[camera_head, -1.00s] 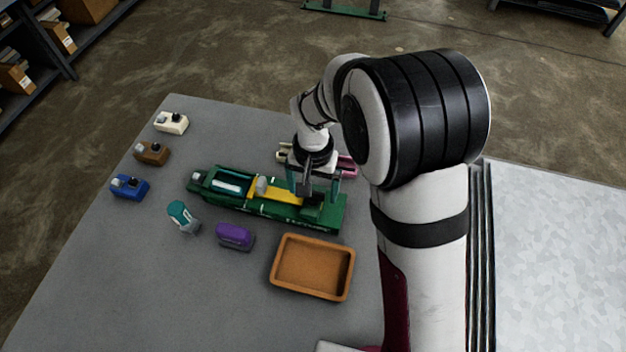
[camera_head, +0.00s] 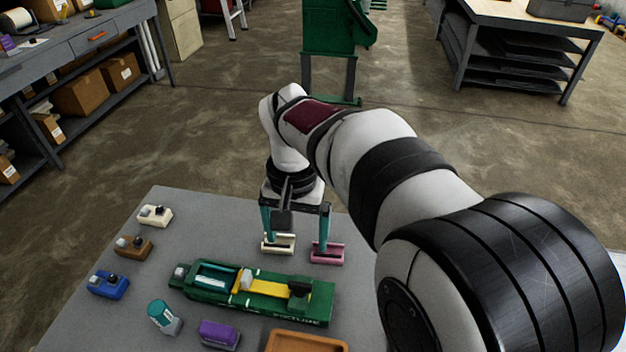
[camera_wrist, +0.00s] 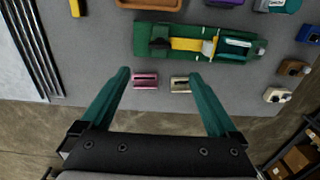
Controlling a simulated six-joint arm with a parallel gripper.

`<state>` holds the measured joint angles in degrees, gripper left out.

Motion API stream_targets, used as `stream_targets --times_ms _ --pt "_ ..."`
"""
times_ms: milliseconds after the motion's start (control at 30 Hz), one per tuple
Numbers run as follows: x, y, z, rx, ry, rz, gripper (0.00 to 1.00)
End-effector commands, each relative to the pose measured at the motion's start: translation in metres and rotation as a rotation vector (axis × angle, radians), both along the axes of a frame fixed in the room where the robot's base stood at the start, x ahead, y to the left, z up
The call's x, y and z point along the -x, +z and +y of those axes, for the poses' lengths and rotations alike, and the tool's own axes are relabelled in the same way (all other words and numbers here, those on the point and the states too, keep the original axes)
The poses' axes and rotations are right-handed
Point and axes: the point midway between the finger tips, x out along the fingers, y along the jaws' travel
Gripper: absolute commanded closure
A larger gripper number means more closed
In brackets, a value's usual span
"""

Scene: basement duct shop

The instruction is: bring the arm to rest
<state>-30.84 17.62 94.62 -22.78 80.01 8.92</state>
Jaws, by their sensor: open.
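My gripper (camera_head: 296,236) is open and empty, with teal fingers pointing down at the far side of the grey table (camera_head: 110,325). In the head view its fingertips overlap a cream slotted block (camera_head: 278,246) and a pink slotted block (camera_head: 326,256). In the wrist view the pink block (camera_wrist: 145,81) and cream block (camera_wrist: 181,83) show between the spread fingers (camera_wrist: 160,76), apart from them. The green fixture (camera_head: 215,293) with a yellow strip (camera_head: 267,286) lies in front of my gripper, and also shows in the wrist view (camera_wrist: 185,53).
White (camera_head: 155,215), brown (camera_head: 133,246) and blue (camera_head: 109,285) pieces line the table's left side. A teal-topped piece (camera_head: 163,317), a purple piece (camera_head: 219,334) and an orange tray (camera_head: 305,338) lie nearer. Open floor (camera_head: 230,130) lies beyond the table's far edge.

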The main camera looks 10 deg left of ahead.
Motion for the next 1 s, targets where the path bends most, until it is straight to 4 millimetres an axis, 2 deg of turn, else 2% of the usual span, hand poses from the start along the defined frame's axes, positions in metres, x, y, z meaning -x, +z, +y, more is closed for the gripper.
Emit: stream_targets --times_ms 167,267,300,367,400,500,600,667,1000 --pt "0.002 0.002 -0.005 -0.002 -0.009 0.001 0.05" --pt "0.025 0.015 -0.049 -0.023 -0.087 0.012 0.05" --pt "0.045 0.02 -0.075 -0.039 -0.14 0.02 0.05" --pt "0.083 0.022 -0.112 -0.065 -0.226 0.032 0.05" --pt "0.108 0.019 -0.13 -0.082 -0.278 0.039 0.05" --pt "0.164 0.005 -0.156 -0.12 -0.387 0.05 0.05" --pt "0.196 -0.01 -0.165 -0.144 -0.45 0.056 0.05" --pt "0.205 -0.014 -0.166 -0.15 -0.466 0.057 0.05" --pt "0.207 -0.015 -0.166 -0.151 -0.468 0.06 0.05"
